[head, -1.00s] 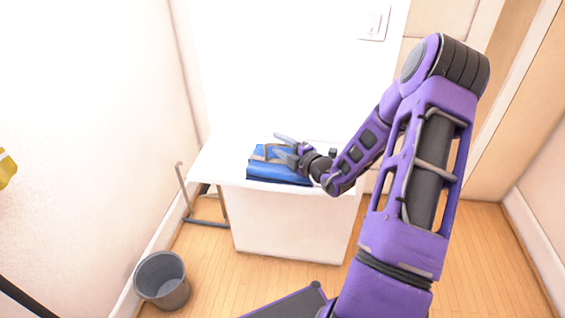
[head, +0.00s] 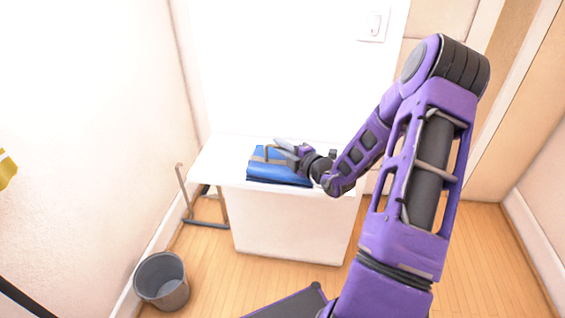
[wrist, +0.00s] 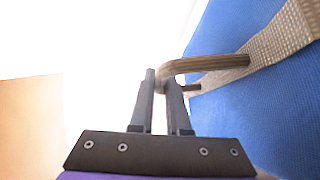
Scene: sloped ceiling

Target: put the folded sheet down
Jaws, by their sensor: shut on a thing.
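The folded sheet (head: 262,172) is a blue flat bundle with a beige woven band and a brown handle. It appears to lie on the white table (head: 218,160). In the wrist view the blue sheet (wrist: 225,110) fills the right side, with its brown handle (wrist: 215,63) reaching left to the fingertips. My gripper (head: 283,147) comes in from the right over the sheet. In the wrist view my gripper (wrist: 163,80) is shut on the handle's end, its two fingers close together. My wrist and forearm hide the sheet's right end.
A grey bin (head: 162,281) stands on the wooden floor at lower left. A white wall closes off the back, with a switch plate (head: 373,24). The tabletop left of the sheet is bare.

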